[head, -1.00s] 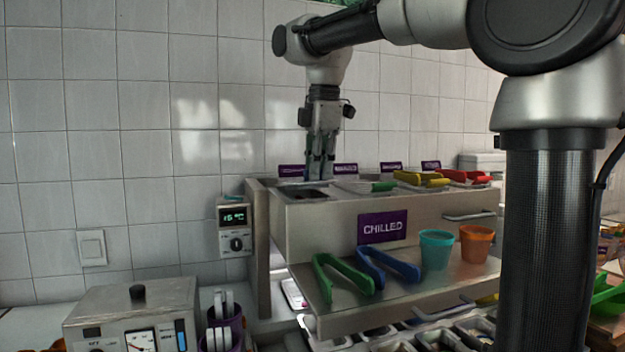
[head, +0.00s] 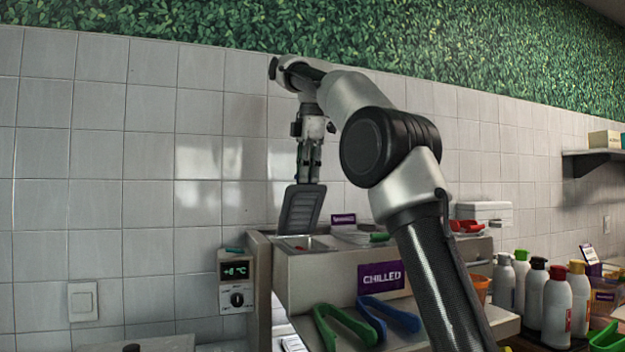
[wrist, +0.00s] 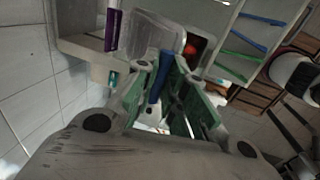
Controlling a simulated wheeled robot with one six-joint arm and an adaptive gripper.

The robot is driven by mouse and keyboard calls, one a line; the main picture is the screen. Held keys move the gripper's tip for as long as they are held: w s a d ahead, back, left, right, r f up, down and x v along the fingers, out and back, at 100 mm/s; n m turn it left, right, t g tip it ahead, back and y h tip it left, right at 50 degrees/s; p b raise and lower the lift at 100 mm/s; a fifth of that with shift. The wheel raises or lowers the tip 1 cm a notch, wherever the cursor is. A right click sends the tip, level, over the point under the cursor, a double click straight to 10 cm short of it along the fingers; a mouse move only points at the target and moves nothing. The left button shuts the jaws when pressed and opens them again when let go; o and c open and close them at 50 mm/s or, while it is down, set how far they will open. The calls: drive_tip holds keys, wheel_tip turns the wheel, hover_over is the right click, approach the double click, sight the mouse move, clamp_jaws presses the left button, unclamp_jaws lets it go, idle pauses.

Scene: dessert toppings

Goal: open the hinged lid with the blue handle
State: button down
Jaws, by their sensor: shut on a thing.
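My gripper (head: 309,176) is at the lid's upper edge. In the wrist view the blue handle (wrist: 158,82) lies between the fingers of my gripper (wrist: 162,74), which are shut on it. In the head view the handle is hidden by the fingers.
Green tongs (head: 345,326) and blue tongs (head: 390,314) lie on the front shelf. Several bottles (head: 556,305) stand at right.

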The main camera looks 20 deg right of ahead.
drive_tip(key=shift+w+a+r, duration=0.1)
drive_tip(key=shift+w+r, duration=0.35)
drive_tip(key=shift+w, duration=0.25)
idle(1.2)
drive_tip(key=c, duration=1.4)
unclamp_jaws()
drive_tip(key=shift+a, duration=0.1)
